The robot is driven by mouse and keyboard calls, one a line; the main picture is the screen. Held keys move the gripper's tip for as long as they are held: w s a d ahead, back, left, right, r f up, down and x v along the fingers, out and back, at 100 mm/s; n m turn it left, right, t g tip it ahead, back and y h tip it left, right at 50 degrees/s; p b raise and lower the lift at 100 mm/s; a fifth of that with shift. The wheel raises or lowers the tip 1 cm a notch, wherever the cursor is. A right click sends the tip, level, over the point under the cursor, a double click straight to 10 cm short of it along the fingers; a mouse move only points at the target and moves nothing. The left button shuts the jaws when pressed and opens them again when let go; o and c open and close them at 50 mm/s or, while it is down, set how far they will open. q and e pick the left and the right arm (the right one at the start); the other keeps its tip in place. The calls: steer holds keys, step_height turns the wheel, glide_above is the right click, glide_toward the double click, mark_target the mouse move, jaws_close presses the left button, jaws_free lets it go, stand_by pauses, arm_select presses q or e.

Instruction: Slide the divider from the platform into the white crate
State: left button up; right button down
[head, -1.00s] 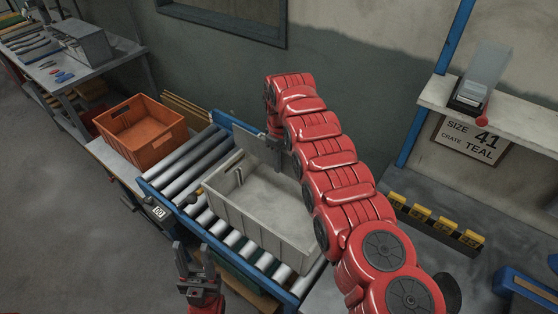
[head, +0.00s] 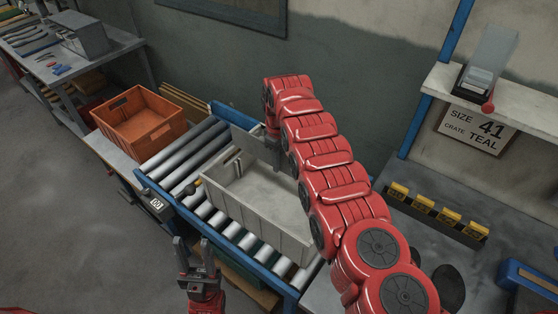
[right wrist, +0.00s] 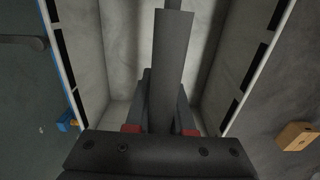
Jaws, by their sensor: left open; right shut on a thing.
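The white crate (head: 245,222) stands on the roller conveyor, its inside mostly bare. The divider (head: 250,147) is a thin grey panel, upright at the crate's far end, its lower part hidden behind or inside the crate. My right gripper (head: 273,150) is shut on it at that end. In the right wrist view the divider (right wrist: 171,65) shows nearly edge-on between the fingers, with the crate's pale walls around it. I cannot tell whether it touches the crate floor. My left gripper (head: 194,255) is open and empty near the conveyor's front edge. I cannot make out the platform.
An orange crate (head: 139,122) sits left of the roller conveyor (head: 180,165). My right arm reaches over the crate's right side. A row of yellow-tagged blocks (head: 437,213) and a shelf with a sign (head: 475,130) stand at the right.

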steer(key=shift+r+p, duration=0.1)
steer(key=shift+p, duration=0.35)
steer(key=shift+s+d+p, duration=0.1)
steer(key=shift+p, duration=0.7)
steer(key=shift+f, duration=0.2)
stand_by(0.9)
steer(key=shift+f+b, duration=7.95)
steer(key=shift+b, duration=0.3)
steer(key=c, duration=0.7)
jaws_free()
steer(key=shift+r, duration=0.15)
